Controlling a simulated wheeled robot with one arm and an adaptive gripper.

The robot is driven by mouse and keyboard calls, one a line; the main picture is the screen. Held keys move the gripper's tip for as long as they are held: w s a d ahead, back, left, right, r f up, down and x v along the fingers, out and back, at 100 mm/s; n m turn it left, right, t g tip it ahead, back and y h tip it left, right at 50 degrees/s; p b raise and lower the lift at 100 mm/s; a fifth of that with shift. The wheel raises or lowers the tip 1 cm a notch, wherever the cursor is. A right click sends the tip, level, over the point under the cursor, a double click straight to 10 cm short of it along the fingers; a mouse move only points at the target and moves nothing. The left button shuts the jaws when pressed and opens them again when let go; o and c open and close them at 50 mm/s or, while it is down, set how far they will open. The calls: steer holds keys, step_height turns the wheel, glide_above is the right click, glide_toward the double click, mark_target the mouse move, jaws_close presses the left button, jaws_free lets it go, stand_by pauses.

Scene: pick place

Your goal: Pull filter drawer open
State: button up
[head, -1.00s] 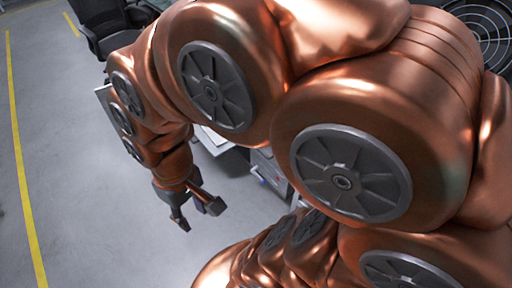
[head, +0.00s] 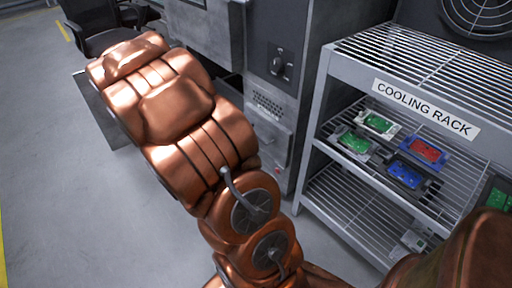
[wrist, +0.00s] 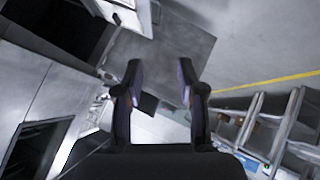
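The grey metal machine (head: 272,80) stands behind my arm in the head view. Low on its front, below a vent grille, is a grey panel with a protruding edge (head: 268,135) that looks like the filter drawer; my arm partly covers its left side, and I cannot tell if it is pulled out. My gripper (wrist: 160,75) is open in the wrist view, with nothing between its two dark fingers. In the head view my gripper is hidden behind my arm. I cannot clearly pick out the drawer in the wrist view.
A cooling rack (head: 425,107) with wire shelves holding several green, blue and red boards stands right of the machine. A dark office chair (head: 100,25) is at the back left. The floor (head: 50,140) at left is clear.

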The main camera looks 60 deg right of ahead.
steer(key=s+d+f+g+h+b, duration=0.1)
steer(key=s+d+f+h+b, duration=0.2)
steer(key=d+f+h+b, duration=0.9)
steer(key=s+d+f+n+g+h+b, duration=0.25)
steer(key=s+d+f+b, duration=0.25)
steer(key=s+d+f, duration=0.65)
steer(key=shift+g+y, duration=0.35)
steer(key=shift+g, duration=0.3)
steer(key=shift+w+r+b+x, duration=0.2)
steer(key=shift+b+x, duration=0.4)
steer(key=shift+x, duration=1)
steer(key=shift+w+r+b+x, duration=0.1)
steer(key=shift+w+b+x, duration=0.35)
steer(key=shift+x, duration=1.2)
steer(key=shift+r+b+x, duration=0.2)
steer(key=shift+b+x, duration=0.55)
steer(key=shift+x, duration=0.85)
steer(key=shift+a, duration=0.15)
steer(key=shift+c, duration=0.2)
jaws_close()
